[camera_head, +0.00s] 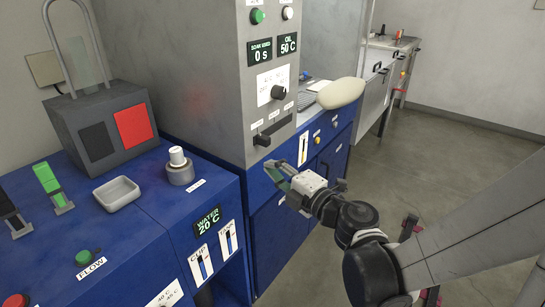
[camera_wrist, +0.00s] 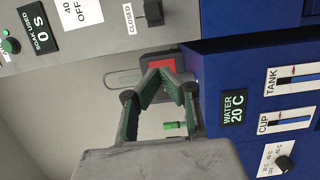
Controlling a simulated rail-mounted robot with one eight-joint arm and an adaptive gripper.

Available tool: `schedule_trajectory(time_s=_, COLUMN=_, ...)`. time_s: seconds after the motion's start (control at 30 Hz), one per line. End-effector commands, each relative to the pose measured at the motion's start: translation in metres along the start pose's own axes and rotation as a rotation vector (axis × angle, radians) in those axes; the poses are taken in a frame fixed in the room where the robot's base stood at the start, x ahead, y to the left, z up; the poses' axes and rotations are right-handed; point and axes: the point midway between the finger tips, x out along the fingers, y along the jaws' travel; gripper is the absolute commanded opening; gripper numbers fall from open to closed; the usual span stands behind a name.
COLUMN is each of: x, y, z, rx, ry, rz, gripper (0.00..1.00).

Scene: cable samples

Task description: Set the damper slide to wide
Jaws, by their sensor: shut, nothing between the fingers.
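The damper slide (camera_head: 262,140) is a black knob on a slot low on the grey cabinet's front, at the left end of its travel in the head view. Its small labels there are too small to read. In the wrist view a black knob (camera_wrist: 153,12) shows at the top edge, beside a label reading CLOSED. My gripper (camera_head: 275,172) is shut and empty, in front of the blue cabinet, below and apart from the slide. Its green-sided fingers (camera_wrist: 168,70) come together in the middle of the wrist view.
A round black dial (camera_head: 278,92) sits above the slide, under displays reading 0 s and 50 C. A blue counter (camera_head: 150,215) at left carries a grey tray (camera_head: 117,193) and a box with a red panel (camera_head: 133,125). A pale rounded object (camera_head: 341,93) lies behind right.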

Motion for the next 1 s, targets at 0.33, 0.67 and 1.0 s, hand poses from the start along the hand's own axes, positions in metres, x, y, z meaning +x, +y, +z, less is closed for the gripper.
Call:
schedule_trajectory(time_s=0.33, x=0.062, y=-0.001, z=0.0, rx=0.001, ry=0.001, rz=0.001, gripper=0.0)
schedule_trajectory(time_s=0.67, x=0.082, y=-0.001, z=0.029, rx=0.002, ry=-0.004, rz=0.001, gripper=0.0)
schedule_trajectory(time_s=1.0, x=0.085, y=0.0, z=0.04, rx=0.002, ry=-0.001, rz=0.001, gripper=0.0)
